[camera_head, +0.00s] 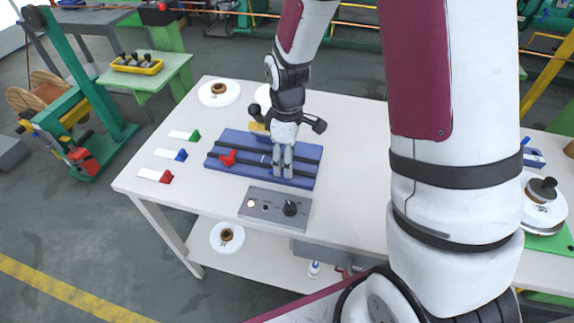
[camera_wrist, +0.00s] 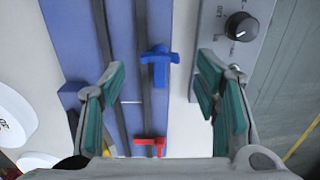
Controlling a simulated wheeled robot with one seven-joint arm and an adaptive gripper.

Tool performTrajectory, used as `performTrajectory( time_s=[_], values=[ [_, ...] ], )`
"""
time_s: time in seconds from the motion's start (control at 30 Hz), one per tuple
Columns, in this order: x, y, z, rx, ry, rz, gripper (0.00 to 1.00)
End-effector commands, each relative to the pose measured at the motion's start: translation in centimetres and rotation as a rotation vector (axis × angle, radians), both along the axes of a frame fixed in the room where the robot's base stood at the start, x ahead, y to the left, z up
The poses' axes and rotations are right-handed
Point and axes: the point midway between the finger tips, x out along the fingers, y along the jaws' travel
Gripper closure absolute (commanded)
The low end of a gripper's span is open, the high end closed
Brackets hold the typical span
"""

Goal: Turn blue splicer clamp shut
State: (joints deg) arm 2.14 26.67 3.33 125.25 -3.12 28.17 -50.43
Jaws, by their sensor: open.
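The splicer is a blue board (camera_head: 235,148) with dark rails, on the white table. In the wrist view, the blue clamp (camera_wrist: 160,62) is a T-shaped handle over the rail at the board's right edge. Its stem points down the picture, across its short bar. The red clamp (camera_wrist: 150,142) is lower on the same rail, and shows in the head view (camera_head: 228,158). My gripper (camera_head: 283,170) points down over the right part of the board and hides the blue clamp there. In the wrist view, my gripper's green-padded fingers (camera_wrist: 163,92) are wide apart and empty, with the blue clamp ahead between them.
A grey control box (camera_head: 274,207) with a black knob lies in front of the board. Green (camera_head: 195,136), blue (camera_head: 181,155) and red (camera_head: 166,176) pieces with white strips lie to the left. A white spool (camera_head: 219,93) stands behind.

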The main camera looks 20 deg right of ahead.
Motion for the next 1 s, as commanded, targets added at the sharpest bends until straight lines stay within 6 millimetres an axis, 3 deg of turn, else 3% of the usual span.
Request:
performTrajectory(
  time_s=[0.23, 0.63, 0.87, 1.0],
  values=[
    [-0.1, 0.0, -3.0, 0.000, 0.003, 0.000, 0.43],
    [0.0, 0.0, -3.6, -0.001, -0.001, 0.000, 0.43],
    [0.0, 0.0, -3.6, 0.000, 0.000, 0.000, 0.95],
    [-0.1, 0.1, -3.6, 0.000, 0.002, 0.001, 0.97]
  ],
)
